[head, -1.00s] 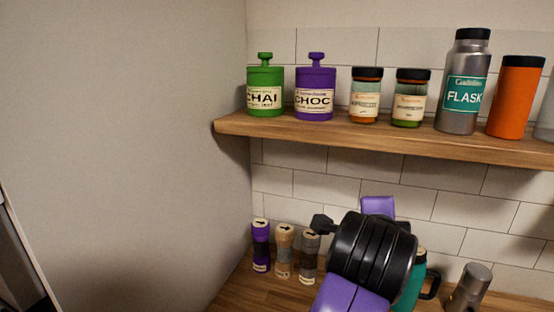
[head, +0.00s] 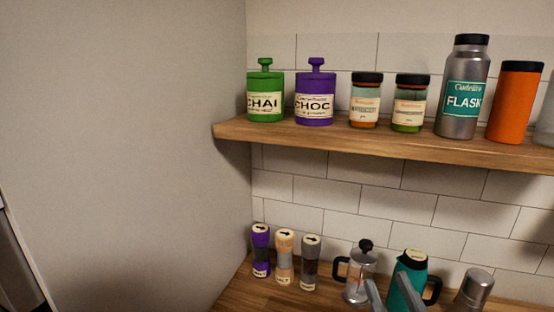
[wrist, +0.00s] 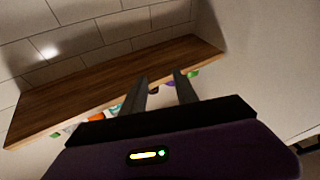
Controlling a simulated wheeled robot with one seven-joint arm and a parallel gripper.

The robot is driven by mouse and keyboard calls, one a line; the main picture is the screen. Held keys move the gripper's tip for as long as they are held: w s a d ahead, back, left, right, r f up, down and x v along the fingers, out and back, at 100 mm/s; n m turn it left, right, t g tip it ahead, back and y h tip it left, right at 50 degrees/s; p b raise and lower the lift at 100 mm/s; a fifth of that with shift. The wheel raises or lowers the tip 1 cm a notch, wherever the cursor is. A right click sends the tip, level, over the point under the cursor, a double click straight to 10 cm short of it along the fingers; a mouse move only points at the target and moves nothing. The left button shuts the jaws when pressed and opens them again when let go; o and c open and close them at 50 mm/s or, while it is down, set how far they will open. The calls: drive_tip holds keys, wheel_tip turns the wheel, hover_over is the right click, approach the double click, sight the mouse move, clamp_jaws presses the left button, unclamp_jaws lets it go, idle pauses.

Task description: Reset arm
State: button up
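My gripper shows in the wrist view (wrist: 160,92) with its two grey fingers apart and nothing between them. In the head view, grey finger-like parts (head: 375,296) show at the bottom edge, in front of the counter near the French press. The rest of my arm is out of the head view. In the wrist view the fingers point towards the wooden shelf (wrist: 120,75), which appears upside down or strongly turned.
The shelf holds a green CHAI jar (head: 265,92), a purple CHOC jar (head: 315,95), two spice jars, a FLASK bottle (head: 463,90) and an orange canister (head: 515,100). Below stand several grinders (head: 284,258), a French press (head: 359,270), a teal jug (head: 407,282) and a steel shaker (head: 473,290).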

drive_tip(key=s+d+f+m+g+h, duration=0.1)
drive_tip(key=s+f+g, duration=0.1)
drive_tip(key=s+f, duration=0.4)
drive_tip(key=s+d+f+m+g+h, duration=0.1)
drive_tip(key=s+f, duration=0.6)
drive_tip(key=s, duration=0.7)
drive_tip(key=s+d+f+m+g+h, duration=0.1)
drive_tip(key=s+f+g, duration=0.3)
drive_tip(key=s, duration=0.7)
wheel_tip(320, 180, down, 2)
drive_tip(key=shift+d+f, duration=0.15)
drive_tip(key=shift+f, duration=0.1)
